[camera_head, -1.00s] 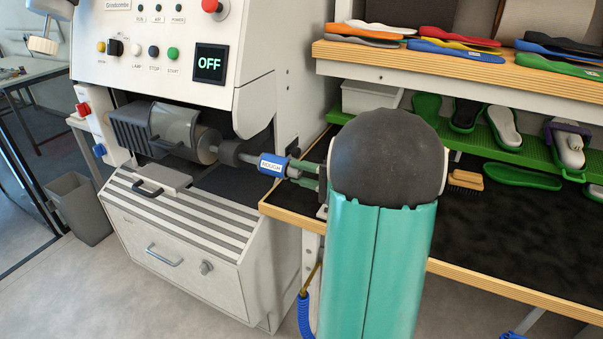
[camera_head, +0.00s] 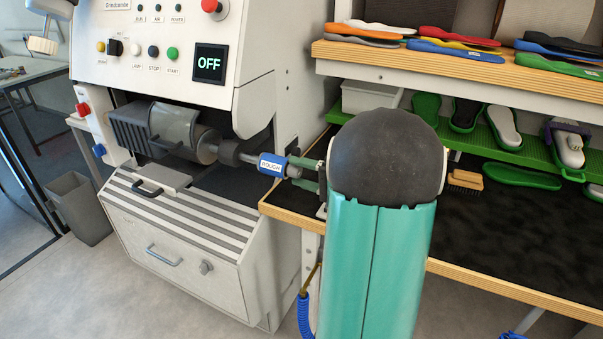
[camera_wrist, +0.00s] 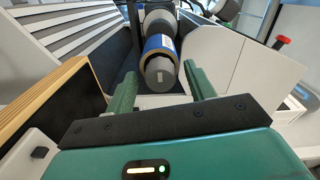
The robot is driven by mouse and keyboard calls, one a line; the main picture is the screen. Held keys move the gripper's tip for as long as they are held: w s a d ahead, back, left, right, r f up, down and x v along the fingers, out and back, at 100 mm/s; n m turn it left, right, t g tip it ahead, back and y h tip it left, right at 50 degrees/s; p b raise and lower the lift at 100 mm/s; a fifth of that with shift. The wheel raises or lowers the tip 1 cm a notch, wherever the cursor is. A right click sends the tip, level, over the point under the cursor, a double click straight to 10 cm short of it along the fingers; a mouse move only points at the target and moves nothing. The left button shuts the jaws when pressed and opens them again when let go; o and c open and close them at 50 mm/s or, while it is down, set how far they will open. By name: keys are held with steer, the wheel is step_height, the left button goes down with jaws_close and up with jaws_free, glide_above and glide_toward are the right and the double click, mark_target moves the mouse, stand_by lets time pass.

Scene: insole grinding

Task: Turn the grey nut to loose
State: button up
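The grey nut (camera_wrist: 159,76) shows in the wrist view as a grey round end piece with a pale mark. It sits at the near end of the blue sleeve (camera_wrist: 158,45) on the machine's shaft. In the head view the sleeve (camera_head: 272,164) reads ROUGH, and the nut is mostly hidden by my fingers. My gripper (camera_wrist: 160,68) is open, with one green finger on each side of the nut and a visible gap at both sides. In the head view my gripper (camera_head: 293,172) is at the sleeve's right end.
The grinding machine (camera_head: 170,50) shows OFF on its display (camera_head: 210,63). A wood-edged bench (camera_head: 480,283) lies close beside my gripper, with a brush (camera_head: 466,180) on it. Shelves with insoles (camera_head: 455,48) stand above. A grey bin (camera_head: 80,208) is on the floor.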

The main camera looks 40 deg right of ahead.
steer(key=v, duration=1.3)
steer(key=shift+s+d, duration=0.2)
steer(key=shift+s, duration=0.15)
steer(key=w+a+n+g+y, duration=0.25)
steer(key=a+g, duration=0.25)
steer(key=a, duration=0.5)
steer(key=w+a+n+g+y, duration=0.2)
steer(key=w+a+g, duration=0.15)
steer(key=a, duration=0.75)
steer(key=s+a+n+g+h, duration=0.1)
steer(key=s+a+n+h, duration=0.2)
steer(key=a, duration=0.4)
steer(key=s+a+n+g+h, duration=0.2)
steer(key=s+a+n+h, duration=0.2)
steer(key=a+h, duration=0.3)
steer(key=shift+a+r+n, duration=0.35)
steer(key=shift+a+r, duration=0.1)
steer(key=shift+a, duration=0.35)
